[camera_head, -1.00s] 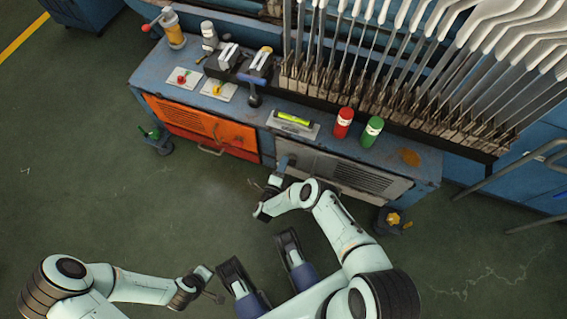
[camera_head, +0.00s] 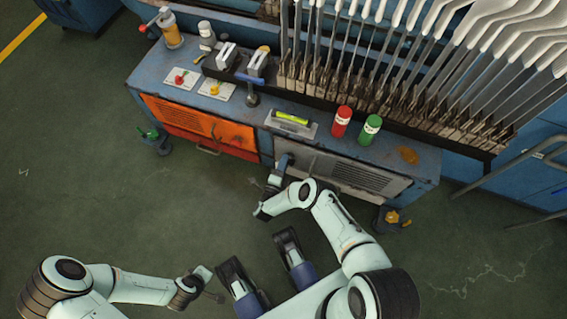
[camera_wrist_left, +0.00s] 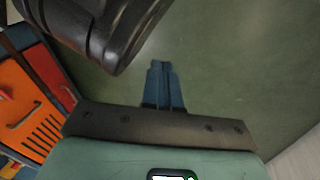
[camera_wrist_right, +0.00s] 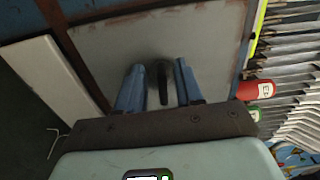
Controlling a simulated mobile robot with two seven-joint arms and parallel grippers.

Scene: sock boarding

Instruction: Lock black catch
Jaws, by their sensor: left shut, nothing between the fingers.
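A black catch (camera_wrist_right: 163,82) stands out from the grey cabinet door (camera_wrist_right: 205,35) in the right wrist view, with a dark round patch around it. My right gripper (camera_wrist_right: 158,85) is open, with one blue finger on each side of the catch. I cannot tell whether the fingers touch it. In the head view my right gripper (camera_head: 284,163) is at the left part of the grey door (camera_head: 345,172), and the catch is hidden there. My left gripper (camera_head: 217,297) is low over the floor, away from the cabinet. Its blue fingers are together and empty in the left wrist view (camera_wrist_left: 164,85).
An orange door (camera_head: 208,128) is left of the grey one. The blue bench top (camera_head: 335,150) carries a level (camera_head: 292,120), a red bottle (camera_head: 341,121), a green bottle (camera_head: 370,128) and a rack of white boards (camera_head: 430,30). The green floor (camera_head: 110,200) at left is clear.

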